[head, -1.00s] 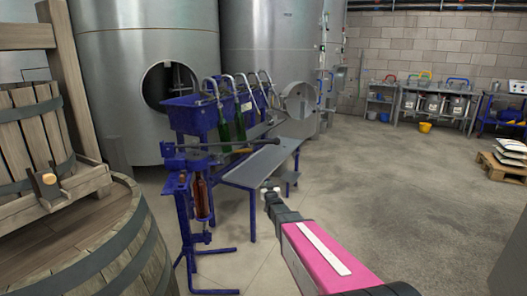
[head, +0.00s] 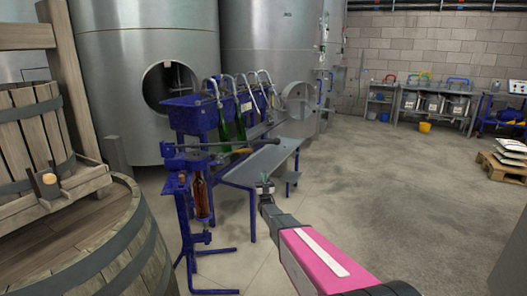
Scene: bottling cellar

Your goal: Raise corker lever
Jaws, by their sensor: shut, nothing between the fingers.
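The blue floor corker (head: 185,215) stands left of centre in the head view, with a brown bottle (head: 201,197) upright in it. Its lever (head: 225,145) is a dark bar that reaches right from the corker's top, close to level, with a dark end near the grey bench. My gripper (head: 265,184) is shut and empty. In the picture it is below the lever's right end and to the right of the corker. It appears apart from the lever. The fingertips are small, and their exact distance from the lever is hard to tell.
A blue bottle filler (head: 190,117) with green bottles and a grey bench (head: 262,165) stand behind the lever. A wooden barrel (head: 100,245) and press (head: 35,130) take up the left. The floor (head: 385,185) to the right is open.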

